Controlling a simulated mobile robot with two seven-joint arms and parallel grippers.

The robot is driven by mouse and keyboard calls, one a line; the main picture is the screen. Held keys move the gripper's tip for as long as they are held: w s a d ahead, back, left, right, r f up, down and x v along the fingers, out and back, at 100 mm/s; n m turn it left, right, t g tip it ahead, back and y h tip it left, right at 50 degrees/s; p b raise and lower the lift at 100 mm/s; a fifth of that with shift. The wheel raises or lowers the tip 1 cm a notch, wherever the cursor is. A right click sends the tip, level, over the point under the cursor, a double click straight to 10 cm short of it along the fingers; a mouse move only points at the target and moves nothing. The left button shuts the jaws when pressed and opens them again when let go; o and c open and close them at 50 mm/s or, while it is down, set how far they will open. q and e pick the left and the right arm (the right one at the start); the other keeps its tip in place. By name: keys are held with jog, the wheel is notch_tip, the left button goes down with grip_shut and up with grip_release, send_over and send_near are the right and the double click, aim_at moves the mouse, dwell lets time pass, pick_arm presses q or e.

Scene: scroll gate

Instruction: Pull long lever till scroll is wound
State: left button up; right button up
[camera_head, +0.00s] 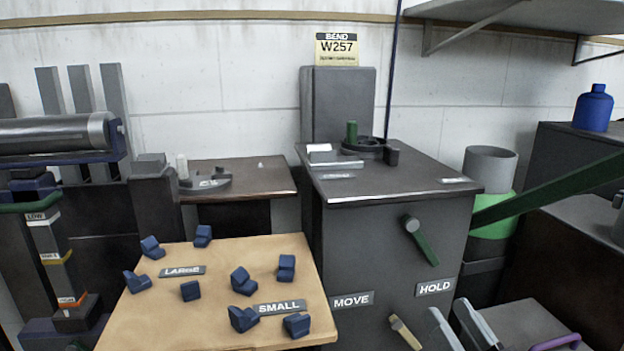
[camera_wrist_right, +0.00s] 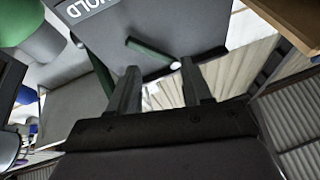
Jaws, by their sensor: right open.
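A long dark green lever (camera_head: 560,188) slants up to the right edge in the head view, beside the grey cabinet. A short green lever (camera_head: 425,246) hangs from a round pivot on the cabinet front, above the HOLD label; a lever with a tan grip (camera_head: 405,333) is lower down. My right gripper (camera_head: 458,327) is at the bottom edge, in front of the cabinet and below the HOLD label. In the right wrist view it (camera_wrist_right: 162,84) is open, with nothing between its fingers; a green lever (camera_wrist_right: 150,50) lies beyond them. I cannot identify a scroll for certain. My left gripper is not in view.
The grey cabinet (camera_head: 390,225) carries MOVE and HOLD labels. A wooden board (camera_head: 225,285) with several blue blocks is left of it. A metal roller (camera_head: 55,133) sits at far left. A green and grey cylinder (camera_head: 490,172) and a purple handle (camera_head: 556,342) are at right.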

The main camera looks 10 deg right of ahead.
jog(key=s+a+f+n+g+y+p, duration=0.1)
jog(key=s+a+f+g, duration=0.35)
jog(key=a+f, duration=0.25)
jog(key=s+a+f+g+y, duration=0.1)
jog(key=s+a+f+g, duration=0.35)
jog(key=a+f, duration=0.2)
pick_arm(q)
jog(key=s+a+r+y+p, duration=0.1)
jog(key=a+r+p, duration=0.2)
jog(key=p, duration=0.7)
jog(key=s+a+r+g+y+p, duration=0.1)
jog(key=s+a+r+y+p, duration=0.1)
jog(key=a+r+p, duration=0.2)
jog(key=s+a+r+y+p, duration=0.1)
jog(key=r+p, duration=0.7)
jog(key=p, duration=1)
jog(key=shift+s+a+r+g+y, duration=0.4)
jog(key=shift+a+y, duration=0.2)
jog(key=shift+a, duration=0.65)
pick_arm(e)
jog(key=s+d+r+g+h, duration=0.1)
jog(key=s+d+r+h, duration=0.1)
jog(key=d+r, duration=0.3)
jog(key=s+d+r+g+h, duration=0.1)
jog(key=d+r, duration=0.4)
jog(key=r, duration=0.5)
jog(key=shift+s+h, duration=0.6)
jog(key=shift+h, duration=0.3)
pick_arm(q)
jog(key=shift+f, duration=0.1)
